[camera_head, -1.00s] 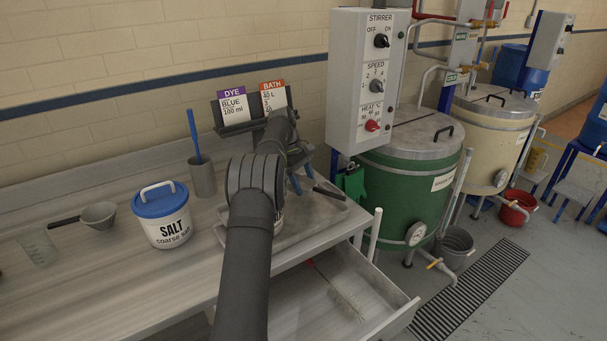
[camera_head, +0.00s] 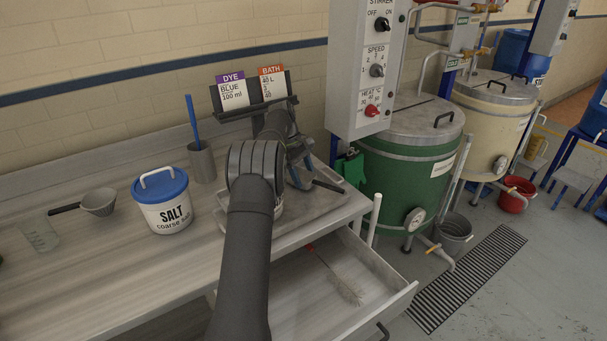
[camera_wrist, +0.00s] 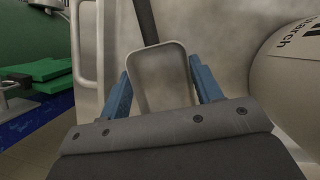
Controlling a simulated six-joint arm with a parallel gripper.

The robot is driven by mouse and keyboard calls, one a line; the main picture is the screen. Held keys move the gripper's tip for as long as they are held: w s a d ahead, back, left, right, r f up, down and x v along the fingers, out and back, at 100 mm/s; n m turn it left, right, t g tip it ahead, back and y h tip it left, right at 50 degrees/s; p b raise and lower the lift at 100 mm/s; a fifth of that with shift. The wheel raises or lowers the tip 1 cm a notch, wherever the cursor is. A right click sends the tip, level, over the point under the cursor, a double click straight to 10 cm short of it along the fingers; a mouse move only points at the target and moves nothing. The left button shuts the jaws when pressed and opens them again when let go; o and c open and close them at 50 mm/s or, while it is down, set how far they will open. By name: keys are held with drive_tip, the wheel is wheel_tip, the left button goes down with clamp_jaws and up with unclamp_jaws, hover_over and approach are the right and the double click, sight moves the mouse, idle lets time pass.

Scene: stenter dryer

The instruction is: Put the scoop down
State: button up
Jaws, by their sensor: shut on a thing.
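The scoop (camera_wrist: 160,78) shows in the wrist view as a grey metal pan with a rounded rim, between the two blue fingers of my gripper (camera_wrist: 162,90). Its dark handle (camera_wrist: 146,22) points away from me. In the head view, my gripper (camera_head: 300,176) is over the metal tray (camera_head: 304,222) on the bench, and the dark handle sticks out to its right near the tray's right side. My gripper is shut on the scoop. My arm hides the scoop's pan in the head view. I cannot tell whether the scoop touches the tray.
A starch tub (camera_wrist: 292,68) stands close at right in the wrist view. An open drawer (camera_head: 325,290) juts out below. A green vat (camera_head: 405,180) stands right.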

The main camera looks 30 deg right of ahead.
drive_tip(key=shift+f, duration=0.45)
drive_tip(key=o, duration=1.2)
drive_tip(key=shift+v, duration=3.75)
drive_tip(key=shift+s+f, duration=0.1)
drive_tip(key=x, duration=0.7)
drive_tip(key=shift+r, duration=0.35)
